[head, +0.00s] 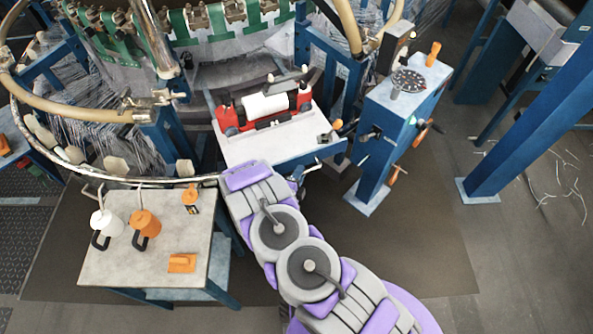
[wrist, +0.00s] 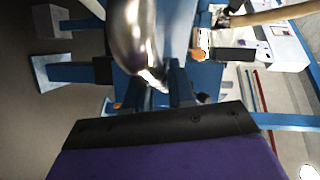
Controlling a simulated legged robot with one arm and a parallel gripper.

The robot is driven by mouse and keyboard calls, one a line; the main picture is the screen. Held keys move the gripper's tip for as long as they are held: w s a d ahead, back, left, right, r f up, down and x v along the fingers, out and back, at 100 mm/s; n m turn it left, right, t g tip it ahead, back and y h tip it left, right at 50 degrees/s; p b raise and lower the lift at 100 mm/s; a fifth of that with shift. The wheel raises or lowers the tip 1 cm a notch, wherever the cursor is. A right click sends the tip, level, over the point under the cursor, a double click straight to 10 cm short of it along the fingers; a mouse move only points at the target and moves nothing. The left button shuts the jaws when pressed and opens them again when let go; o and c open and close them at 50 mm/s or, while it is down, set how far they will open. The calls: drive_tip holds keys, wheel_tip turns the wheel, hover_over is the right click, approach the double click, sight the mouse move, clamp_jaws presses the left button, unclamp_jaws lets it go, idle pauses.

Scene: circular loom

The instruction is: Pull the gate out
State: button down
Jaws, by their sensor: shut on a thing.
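The gate looks to be the thin curved metal rail (head: 130,181) at the left in the head view. It sweeps around the loom's front, and its right end meets my purple and grey arm. In the wrist view a shiny metal bar (wrist: 138,40), which I take for part of the gate, comes down from the top to the dark fingers. My gripper (wrist: 161,92) is shut on it. The grasp itself is partly hidden by the bar and the gripper's own body. In the head view my arm hides the gripper.
A white-topped stand (head: 240,150) with a red device is just beyond my arm. A blue control post (head: 375,150) stands to the right.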

drive_tip(key=shift+s+f, duration=0.25)
drive_tip(key=shift+f, duration=0.1)
drive_tip(key=c, duration=1.3)
unclamp_jaws()
drive_tip(key=shift+o, duration=1.1)
drive_tip(key=shift+a+r, duration=0.15)
drive_tip(key=shift+a, duration=0.05)
drive_tip(key=p+v, duration=0.1)
drive_tip(key=v, duration=1.6)
drive_tip(key=shift+a, duration=0.15)
drive_tip(key=shift+s, duration=0.1)
